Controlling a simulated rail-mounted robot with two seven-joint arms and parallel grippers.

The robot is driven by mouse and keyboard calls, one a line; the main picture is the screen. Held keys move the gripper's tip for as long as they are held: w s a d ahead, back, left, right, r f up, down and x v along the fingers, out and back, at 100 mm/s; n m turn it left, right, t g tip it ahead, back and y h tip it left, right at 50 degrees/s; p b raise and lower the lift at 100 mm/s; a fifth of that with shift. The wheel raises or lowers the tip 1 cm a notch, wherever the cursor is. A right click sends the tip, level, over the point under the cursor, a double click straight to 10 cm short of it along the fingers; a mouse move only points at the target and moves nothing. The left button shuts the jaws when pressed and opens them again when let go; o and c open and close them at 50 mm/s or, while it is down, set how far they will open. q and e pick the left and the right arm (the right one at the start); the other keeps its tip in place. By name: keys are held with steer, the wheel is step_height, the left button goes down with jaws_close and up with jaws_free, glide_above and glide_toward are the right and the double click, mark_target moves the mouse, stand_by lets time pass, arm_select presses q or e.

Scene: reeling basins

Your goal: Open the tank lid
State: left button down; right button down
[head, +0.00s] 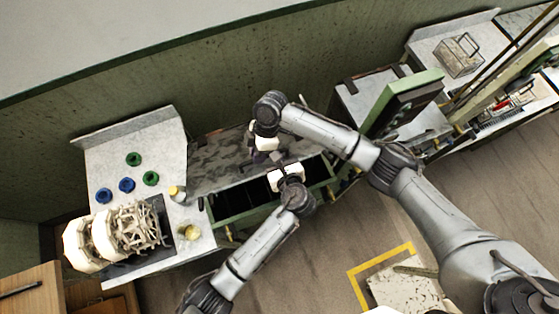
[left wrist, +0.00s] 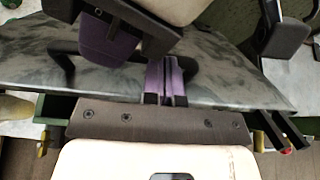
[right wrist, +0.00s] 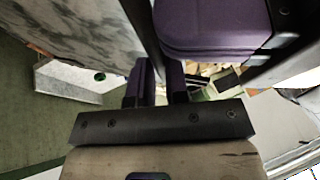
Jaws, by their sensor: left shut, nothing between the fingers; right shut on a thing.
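The tank lid (head: 215,165) is a grey marbled panel standing tilted up at the back of the green-framed tank (head: 239,220). The tank's dark inside shows in front of it. The lid also fills the middle of the left wrist view (left wrist: 215,45) and the upper left of the right wrist view (right wrist: 75,35). My right gripper (head: 262,152) is at the lid, shut on its dark handle (right wrist: 144,30); the exact grip is partly hidden. My left gripper (head: 279,166) is close beside it, shut and empty, with its purple fingertips (left wrist: 165,68) in front of the lid.
A left counter (head: 103,165) holds green and blue round pieces, small yellow-topped containers and a rack with white rolls (head: 105,233). A green-edged bench (head: 405,98) stands to the right, with a wire basket (head: 458,55) beyond. The two grippers are very close together.

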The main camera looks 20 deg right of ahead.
arm_select(q)
steer(key=shift+w+r, duration=0.2)
steer(key=shift+w, duration=0.05)
arm_select(e)
steer(key=shift+d+f, duration=0.2)
steer(key=shift+f, duration=0.1)
arm_select(q)
steer(key=shift+w+a, duration=0.1)
arm_select(e)
steer(key=c, duration=1.5)
jaws_free()
steer(key=shift+w, duration=0.1)
steer(key=o, duration=0.4)
steer(key=shift+a+r, duration=0.15)
arm_select(q)
steer(key=shift+f, duration=0.1)
